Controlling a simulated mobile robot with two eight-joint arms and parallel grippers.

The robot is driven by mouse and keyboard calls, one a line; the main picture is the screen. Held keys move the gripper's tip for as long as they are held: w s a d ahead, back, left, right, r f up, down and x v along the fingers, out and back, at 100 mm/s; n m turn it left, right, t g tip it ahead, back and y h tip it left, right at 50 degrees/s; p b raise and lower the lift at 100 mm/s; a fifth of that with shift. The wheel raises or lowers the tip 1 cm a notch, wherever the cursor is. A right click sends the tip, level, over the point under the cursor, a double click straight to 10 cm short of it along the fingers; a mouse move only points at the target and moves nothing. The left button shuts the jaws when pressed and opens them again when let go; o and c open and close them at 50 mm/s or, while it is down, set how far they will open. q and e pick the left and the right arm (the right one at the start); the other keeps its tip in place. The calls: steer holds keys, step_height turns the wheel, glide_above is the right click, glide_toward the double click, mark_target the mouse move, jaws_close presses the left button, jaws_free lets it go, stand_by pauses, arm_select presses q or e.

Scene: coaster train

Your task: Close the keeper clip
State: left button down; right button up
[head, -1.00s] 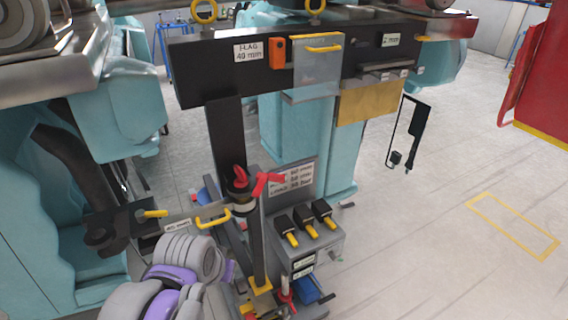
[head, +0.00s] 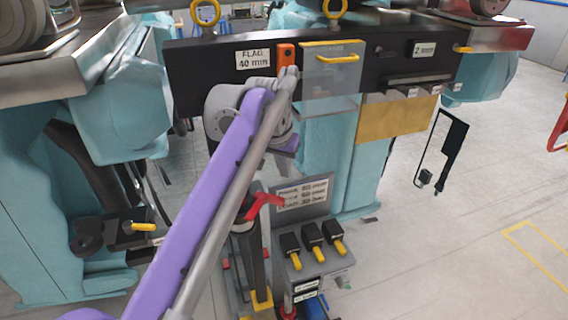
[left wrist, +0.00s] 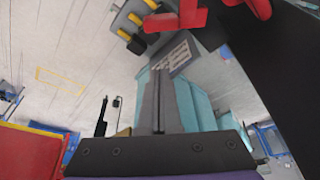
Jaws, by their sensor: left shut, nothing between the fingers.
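A small orange block (head: 286,56), which looks like the keeper clip, is on the black beam (head: 205,88) between the "FLAG 40 mm" label (head: 253,59) and a clear flag panel (head: 331,75) with a yellow handle. My left gripper (head: 288,76) is at the block's lower end, its fingers together and empty. I cannot tell whether they touch the block. The wrist and fingertips hide part of the beam below it. In the left wrist view the shut fingers (left wrist: 158,105) point up the picture; the orange block cannot be made out there. My right gripper is not in view.
Below the beam stand a red lever (head: 264,203) and a grey box with several yellow-tipped switches (head: 318,262). A tan plate (head: 397,118) hangs under the beam at right. A black hanging device (head: 450,145) is further right. The floor at right is open.

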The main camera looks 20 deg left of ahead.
mark_target(274, 199)
arm_select(q)
steer(key=shift+s+a+f, duration=0.1)
steer(key=shift+s+f, duration=0.25)
steer(key=shift+f, duration=0.4)
steer(key=shift+s+d+f, duration=0.1)
steer(key=shift+s+f, duration=0.25)
steer(key=shift+f, duration=0.4)
steer(key=shift+s+a+f, duration=0.1)
steer(key=shift+s+f, duration=0.25)
steer(key=shift+f, duration=0.4)
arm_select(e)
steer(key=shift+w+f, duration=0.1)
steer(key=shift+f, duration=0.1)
